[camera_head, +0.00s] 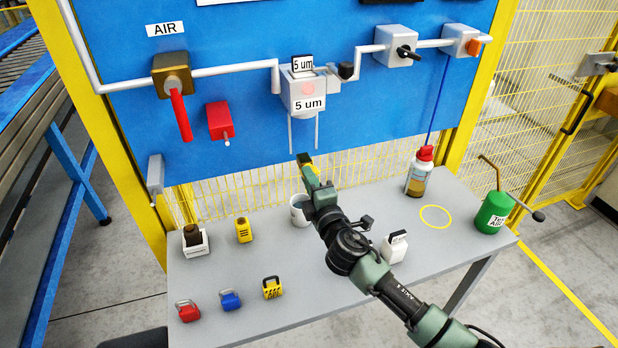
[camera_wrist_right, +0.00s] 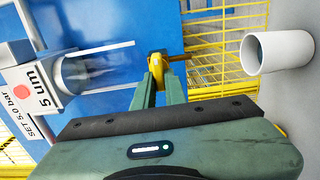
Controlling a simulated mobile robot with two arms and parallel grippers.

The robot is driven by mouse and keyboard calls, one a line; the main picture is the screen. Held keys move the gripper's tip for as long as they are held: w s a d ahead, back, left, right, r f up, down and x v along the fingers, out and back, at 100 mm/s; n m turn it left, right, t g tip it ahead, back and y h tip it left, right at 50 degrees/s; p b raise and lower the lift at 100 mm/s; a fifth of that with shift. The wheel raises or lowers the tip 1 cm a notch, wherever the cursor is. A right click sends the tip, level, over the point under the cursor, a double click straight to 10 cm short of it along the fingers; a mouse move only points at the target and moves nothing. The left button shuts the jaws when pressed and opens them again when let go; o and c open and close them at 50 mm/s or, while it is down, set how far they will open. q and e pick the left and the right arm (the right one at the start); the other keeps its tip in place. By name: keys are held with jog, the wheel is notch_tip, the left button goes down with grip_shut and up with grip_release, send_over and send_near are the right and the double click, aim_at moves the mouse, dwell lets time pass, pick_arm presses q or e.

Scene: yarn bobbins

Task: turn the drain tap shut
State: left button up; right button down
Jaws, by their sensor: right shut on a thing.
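The drain tap shows in the right wrist view as a yellow lever (camera_wrist_right: 156,66) with a brass-coloured body beside it, below the clear bowl (camera_wrist_right: 98,70) of the filter. My right gripper (camera_wrist_right: 158,84) is shut on the yellow lever. In the head view my right gripper (camera_head: 305,166) is under the filter unit (camera_head: 303,92) labelled "5 um" and covers most of the tap; only a bit of yellow shows at its tip. I cannot tell the tap's exact angle. My left gripper is out of view.
A white cup (camera_head: 298,213) stands on the grey table (camera_head: 330,275) below the tap. A red-handled AIR valve (camera_head: 179,110) hangs on the blue panel.

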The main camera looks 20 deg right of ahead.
jog(key=shift+f, duration=0.1)
jog(key=c, duration=1.5)
grip_release()
jog(key=shift+o, duration=0.2)
jog(key=shift+s, duration=0.1)
jog(key=s+b, duration=0.1)
jog(key=s, duration=0.6)
jog(key=shift+s, duration=0.4)
jog(key=shift+d, duration=0.1)
